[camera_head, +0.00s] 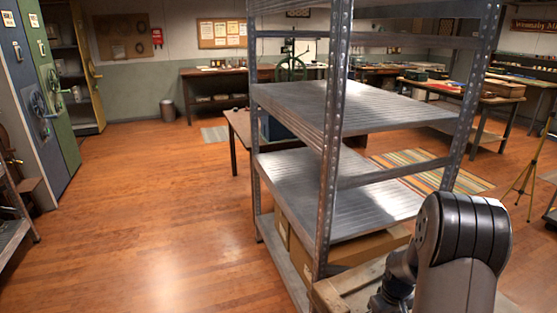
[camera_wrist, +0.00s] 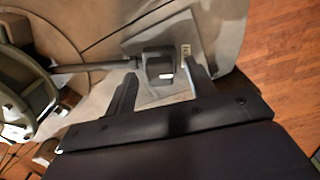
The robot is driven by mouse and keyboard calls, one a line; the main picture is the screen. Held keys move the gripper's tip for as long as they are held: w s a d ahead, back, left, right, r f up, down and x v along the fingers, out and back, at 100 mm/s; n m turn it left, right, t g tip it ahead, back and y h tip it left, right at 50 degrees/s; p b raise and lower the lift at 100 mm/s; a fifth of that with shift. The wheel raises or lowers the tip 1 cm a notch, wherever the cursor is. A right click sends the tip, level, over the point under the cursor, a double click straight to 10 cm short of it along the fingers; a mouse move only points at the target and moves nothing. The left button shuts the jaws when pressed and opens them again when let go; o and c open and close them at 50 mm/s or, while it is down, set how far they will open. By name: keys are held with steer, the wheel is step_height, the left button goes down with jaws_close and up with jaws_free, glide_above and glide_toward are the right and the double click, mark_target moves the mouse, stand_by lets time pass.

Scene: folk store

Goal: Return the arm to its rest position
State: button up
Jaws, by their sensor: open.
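My gripper (camera_wrist: 162,78) shows in the wrist view with its two dark fingers spread apart. No object is held between them. Beyond the fingers are a beige surface and a dark block on a bar, which I cannot identify for sure. My arm (camera_head: 462,250) is at the lower right of the head view, bent close to my body. The gripper itself is hidden from the head view.
A metal shelf rack (camera_head: 332,150) stands just ahead, close to my arm, with bare upper shelves and cardboard boxes (camera_head: 350,252) at the bottom. A wooden crate (camera_head: 345,290) is beside my arm. The wooden floor (camera_head: 150,200) at left is clear.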

steer(key=shift+r+m+p, duration=0.15)
steer(key=shift+m+p, duration=0.25)
steer(key=shift+m, duration=0.4)
steer(key=m+p, duration=0.2)
steer(key=m, duration=0.1)
steer(key=shift+m, duration=0.4)
steer(key=m+p, duration=0.2)
steer(key=m, duration=0.2)
steer(key=m+p, duration=0.4)
steer(key=shift+r+m, duration=0.15)
steer(key=shift+m, duration=0.15)
steer(key=m+p, duration=0.4)
steer(key=p, duration=0.1)
steer(key=shift+r+b, duration=0.1)
steer(key=shift+b, duration=0.2)
steer(key=shift+r, duration=0.65)
